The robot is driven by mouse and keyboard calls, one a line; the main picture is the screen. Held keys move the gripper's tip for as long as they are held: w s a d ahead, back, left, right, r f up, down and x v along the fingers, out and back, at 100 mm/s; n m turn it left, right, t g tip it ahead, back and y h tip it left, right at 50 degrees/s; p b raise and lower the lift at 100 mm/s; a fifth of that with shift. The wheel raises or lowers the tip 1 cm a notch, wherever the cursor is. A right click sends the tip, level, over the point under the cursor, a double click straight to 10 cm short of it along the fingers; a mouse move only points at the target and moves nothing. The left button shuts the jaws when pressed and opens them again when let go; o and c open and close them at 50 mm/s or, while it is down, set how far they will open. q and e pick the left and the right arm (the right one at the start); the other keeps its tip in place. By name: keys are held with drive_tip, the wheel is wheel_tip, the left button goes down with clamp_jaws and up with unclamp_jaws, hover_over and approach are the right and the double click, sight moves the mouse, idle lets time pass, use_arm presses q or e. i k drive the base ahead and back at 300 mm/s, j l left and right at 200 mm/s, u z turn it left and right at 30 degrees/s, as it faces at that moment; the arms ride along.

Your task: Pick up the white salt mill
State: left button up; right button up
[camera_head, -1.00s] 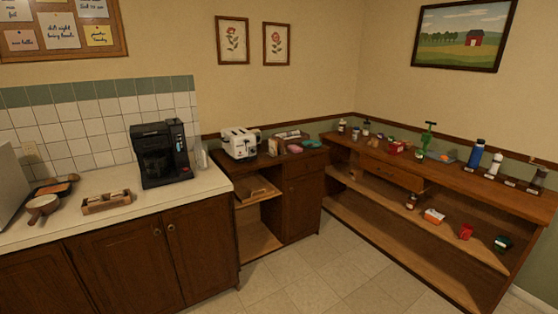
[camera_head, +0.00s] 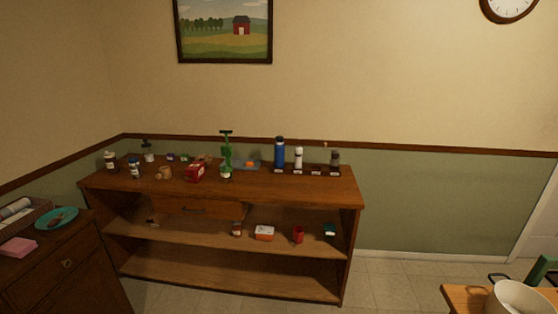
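A small white upright item (camera_head: 298,158), which looks like the white salt mill, stands on the top of the wooden shelf unit (camera_head: 270,190), toward its right end. A taller blue bottle (camera_head: 280,153) stands just left of it. A dark, grey-topped mill-like item (camera_head: 335,160) stands to its right, with a gap between them. Small dark blocks with pale labels sit at their bases. Neither of my grippers is in view.
A dark cabinet (camera_head: 65,265) is at left; a table with a white pot (camera_head: 520,299) is at lower right. Floor before the shelf looks clear.

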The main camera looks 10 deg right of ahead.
sight(298, 164)
drive_tip(key=i+l+u, duration=0.15)
drive_tip(key=i+l, duration=0.15)
drive_tip(key=i, duration=0.3)
drive_tip(key=i+l+u, duration=0.2)
drive_tip(key=i+l, duration=0.15)
drive_tip(key=i, duration=0.25)
drive_tip(key=i+l+u, duration=0.15)
drive_tip(key=i+l, duration=0.25)
drive_tip(key=i, duration=0.15)
